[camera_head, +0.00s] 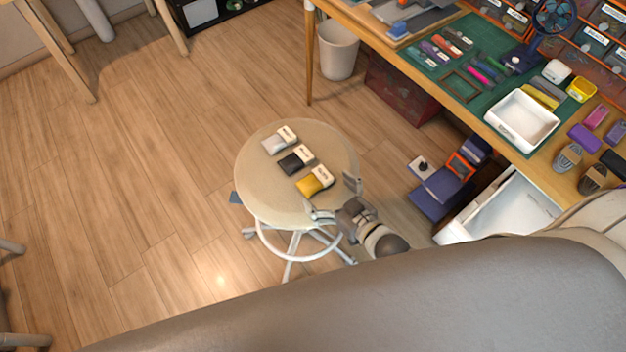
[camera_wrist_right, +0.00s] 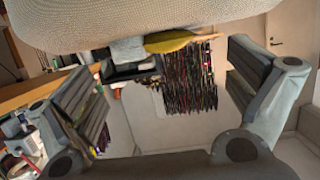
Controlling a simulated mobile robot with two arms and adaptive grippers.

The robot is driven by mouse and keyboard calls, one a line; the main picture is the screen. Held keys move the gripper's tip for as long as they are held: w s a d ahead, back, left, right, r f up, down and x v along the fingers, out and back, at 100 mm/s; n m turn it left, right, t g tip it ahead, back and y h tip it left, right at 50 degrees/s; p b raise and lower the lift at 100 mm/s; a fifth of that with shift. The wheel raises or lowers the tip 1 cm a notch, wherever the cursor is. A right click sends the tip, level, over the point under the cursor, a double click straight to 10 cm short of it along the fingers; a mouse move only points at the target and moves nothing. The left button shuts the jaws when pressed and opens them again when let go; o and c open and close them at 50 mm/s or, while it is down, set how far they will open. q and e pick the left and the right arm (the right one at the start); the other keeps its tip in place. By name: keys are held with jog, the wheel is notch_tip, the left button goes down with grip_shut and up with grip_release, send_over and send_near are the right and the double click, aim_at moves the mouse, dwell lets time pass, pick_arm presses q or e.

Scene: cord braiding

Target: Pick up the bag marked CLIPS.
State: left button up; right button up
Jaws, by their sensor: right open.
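Three small bags with white label tops lie in a row on a round stool (camera_head: 262,196): a pale grey bag (camera_head: 275,144), a black bag (camera_head: 292,162) and a yellow bag (camera_head: 312,186). The label lettering is too small for me to read surely, so I cannot tell which says CLIPS. My right gripper (camera_head: 333,197) is open and empty at the stool's right edge, just beside the yellow bag. My left gripper is not in view.
A workbench with a green mat (camera_head: 470,62) and a white tray (camera_head: 521,121) stands at the right. Below it are an open white drawer (camera_head: 510,207) and blue boxes (camera_head: 440,190). A white bin (camera_head: 338,50) stands behind the stool. The floor left of the stool is clear.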

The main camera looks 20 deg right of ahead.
aim_at(315, 181)
jog(key=shift+x, duration=2.95)
jog(key=shift+f, duration=0.1)
